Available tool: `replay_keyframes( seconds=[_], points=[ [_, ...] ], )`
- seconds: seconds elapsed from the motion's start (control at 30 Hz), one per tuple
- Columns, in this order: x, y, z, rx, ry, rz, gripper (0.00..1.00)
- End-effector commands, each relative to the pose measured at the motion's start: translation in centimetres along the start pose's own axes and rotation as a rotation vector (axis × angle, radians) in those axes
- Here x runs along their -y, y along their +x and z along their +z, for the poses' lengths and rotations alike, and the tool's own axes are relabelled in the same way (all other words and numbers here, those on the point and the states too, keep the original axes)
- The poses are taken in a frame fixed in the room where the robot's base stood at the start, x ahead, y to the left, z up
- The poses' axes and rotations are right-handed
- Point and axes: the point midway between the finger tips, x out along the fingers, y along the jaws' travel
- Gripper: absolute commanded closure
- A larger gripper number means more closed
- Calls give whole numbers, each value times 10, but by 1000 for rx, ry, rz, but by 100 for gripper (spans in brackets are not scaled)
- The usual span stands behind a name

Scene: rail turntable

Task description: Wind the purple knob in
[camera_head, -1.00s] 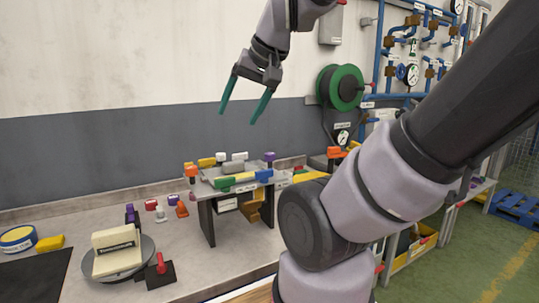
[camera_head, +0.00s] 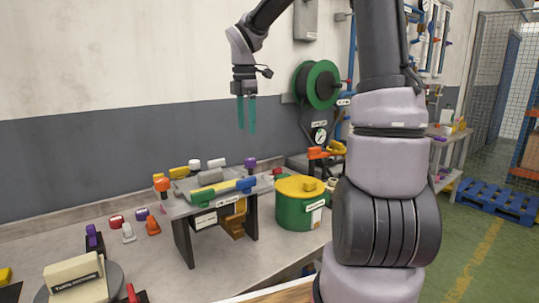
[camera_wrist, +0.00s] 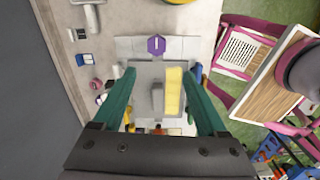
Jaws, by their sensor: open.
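A purple knob (camera_head: 250,163) stands upright at the back right of a small raised fixture (camera_head: 176,206) on the bench. In the wrist view the purple knob (camera_wrist: 156,44) looks six-sided with a pale line across its top, beyond a grey plate (camera_wrist: 146,72). My gripper (camera_head: 246,115) is open and empty, pointing down above the fixture, near the knob's line in the head view. In the wrist view my gripper (camera_wrist: 159,72) has its green fingers wide apart, with the knob ahead of them. The fingers look clear of the knob.
The fixture also carries an orange knob (camera_head: 161,185), a yellow block (camera_head: 178,173) and a blue piece (camera_head: 246,184). A green drum with a yellow lid (camera_head: 296,187) stands to its right. Small coloured pieces lie left. A green reel (camera_head: 318,83) hangs on the wall behind.

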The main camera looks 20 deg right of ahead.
Motion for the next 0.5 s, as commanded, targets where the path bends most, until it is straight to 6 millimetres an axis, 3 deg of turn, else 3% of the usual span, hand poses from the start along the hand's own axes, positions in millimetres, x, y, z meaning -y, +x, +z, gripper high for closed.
replay_keyframes(
  seconds=[0.27, 0.5],
  points=[
    [-11, 17, 1, -20, -118, -18, 25],
    [-9, 61, 0, -21, -118, -19, 25]
  ],
)
